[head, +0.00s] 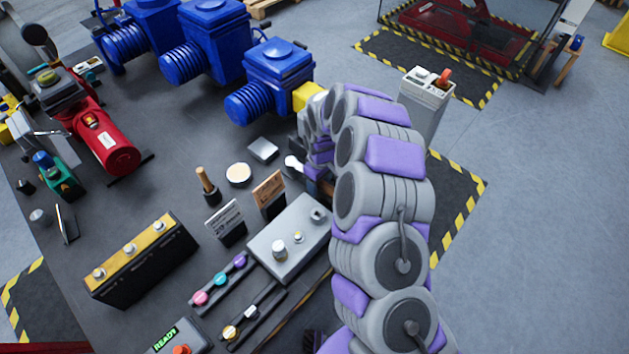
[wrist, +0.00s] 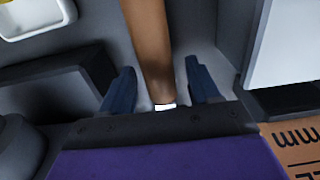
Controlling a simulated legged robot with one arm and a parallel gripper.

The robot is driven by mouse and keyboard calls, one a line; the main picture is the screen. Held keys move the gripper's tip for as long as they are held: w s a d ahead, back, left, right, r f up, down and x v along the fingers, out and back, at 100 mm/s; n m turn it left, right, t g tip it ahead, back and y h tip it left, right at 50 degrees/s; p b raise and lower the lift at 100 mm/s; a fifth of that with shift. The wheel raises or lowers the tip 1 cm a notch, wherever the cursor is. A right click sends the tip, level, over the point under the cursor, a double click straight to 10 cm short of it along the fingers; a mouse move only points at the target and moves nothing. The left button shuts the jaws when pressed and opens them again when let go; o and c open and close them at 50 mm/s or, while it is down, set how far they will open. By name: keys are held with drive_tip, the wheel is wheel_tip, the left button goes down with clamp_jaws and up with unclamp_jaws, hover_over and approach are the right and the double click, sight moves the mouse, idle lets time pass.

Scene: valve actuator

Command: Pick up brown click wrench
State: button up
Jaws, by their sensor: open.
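In the wrist view a long brown bar (wrist: 147,45), which looks like the brown click wrench's handle, runs down from the top edge between my fingers. A small white patch shows at its lower end. My gripper (wrist: 161,84) is open, with one dark blue fingertip on each side of the bar and a gap visible on both sides. In the head view my arm hides most of the gripper and the wrench. A small bit of brown (head: 329,188) shows beside my arm there, too small to name surely.
A brown label card (head: 268,191) and a dark sign (head: 225,224) stand left of my arm. A grey box (head: 290,243) with knobs lies in front. Blue valve actuators (head: 268,75) stand behind. A white-grey container (head: 425,92) is right of my arm.

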drive_tip(key=shift+f, duration=0.4)
drive_tip(key=shift+c, duration=0.4)
clamp_jaws()
